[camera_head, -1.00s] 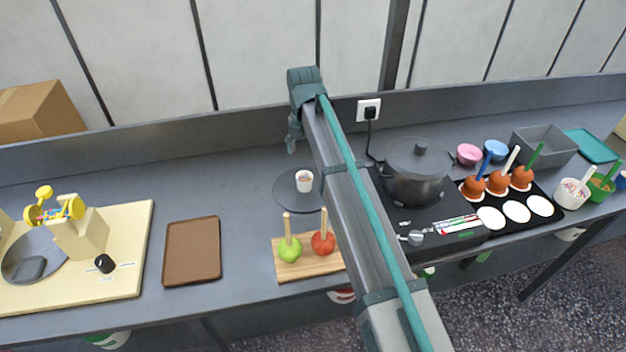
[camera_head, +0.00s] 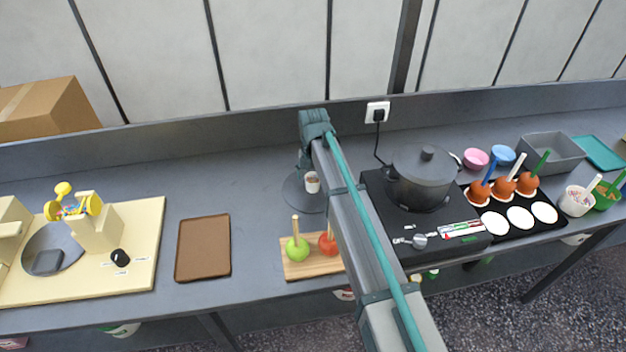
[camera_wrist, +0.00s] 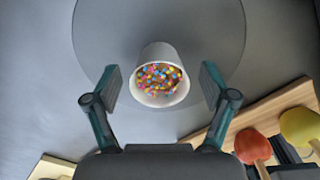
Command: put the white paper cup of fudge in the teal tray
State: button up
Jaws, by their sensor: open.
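A white paper cup (camera_head: 312,184) stands on a round grey disc (camera_head: 295,200) at the back middle of the counter. In the wrist view the cup (camera_wrist: 160,56) shows multicoloured bits inside; I cannot tell that they are fudge. My gripper (camera_wrist: 162,88) is open, with one finger on each side of the cup's mouth and a gap to each. In the head view my gripper (camera_head: 306,160) is just above and beside the cup, partly hidden by the arm. The teal tray (camera_head: 600,153) lies at the far right back of the counter, empty as far as I see.
A wooden board (camera_head: 298,268) with a green and a red apple on sticks is in front of the disc. A hob with a dark pot (camera_head: 420,185), caramel apples and a grey bin (camera_head: 553,150) stand to the right. A brown tray (camera_head: 203,248) lies left.

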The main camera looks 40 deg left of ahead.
jog(key=shift+f, duration=0.25)
jog(key=c, duration=1.4)
jog(key=shift+r, duration=0.15)
